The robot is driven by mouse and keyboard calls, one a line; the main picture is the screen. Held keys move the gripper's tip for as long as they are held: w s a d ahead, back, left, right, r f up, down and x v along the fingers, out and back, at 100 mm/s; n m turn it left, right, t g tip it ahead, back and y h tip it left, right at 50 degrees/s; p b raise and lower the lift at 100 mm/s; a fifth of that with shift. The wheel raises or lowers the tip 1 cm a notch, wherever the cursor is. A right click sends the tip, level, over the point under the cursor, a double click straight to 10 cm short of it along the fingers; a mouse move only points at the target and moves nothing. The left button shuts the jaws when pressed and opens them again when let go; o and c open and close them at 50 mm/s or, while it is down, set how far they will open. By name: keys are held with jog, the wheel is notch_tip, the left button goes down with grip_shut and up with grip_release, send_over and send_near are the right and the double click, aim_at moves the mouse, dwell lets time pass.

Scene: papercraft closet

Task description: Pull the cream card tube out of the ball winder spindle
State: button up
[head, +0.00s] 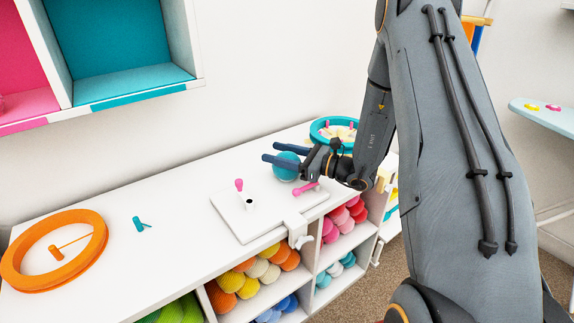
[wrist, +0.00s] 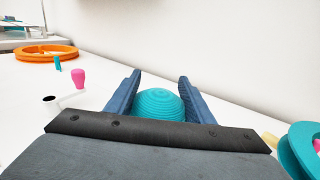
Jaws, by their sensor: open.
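The ball winder (head: 228,217) is a white plate clamped at the shelf top's front edge, with a pink knob (head: 239,185) and a pink handle (head: 305,188). Its short white upright (head: 249,205) shows a dark open top; I see no tube standing in it. A cream piece (head: 383,178), perhaps the card tube, shows at the shelf's right end; a cream bit also shows in the wrist view (wrist: 270,139). My gripper (head: 271,152) is open behind the winder. A teal ball (head: 287,168) sits between its fingers in the wrist view (wrist: 158,104); contact is unclear.
A teal ring (head: 318,130) is at the back right. Yarn balls (head: 248,289) fill the cubbies below. A wall box (head: 128,82) hangs above left.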

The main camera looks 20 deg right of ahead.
jog(key=shift+w+a, duration=0.25)
jog(key=shift+c, duration=0.3)
jog(key=c, duration=1)
jog(key=shift+r, duration=0.15)
jog(key=shift+c, duration=0.2)
notch_tip(320, 180, up, 13)
jog(key=p, duration=0.1)
jog(key=shift+r+p, duration=1.15)
jog(key=shift+r, duration=0.25)
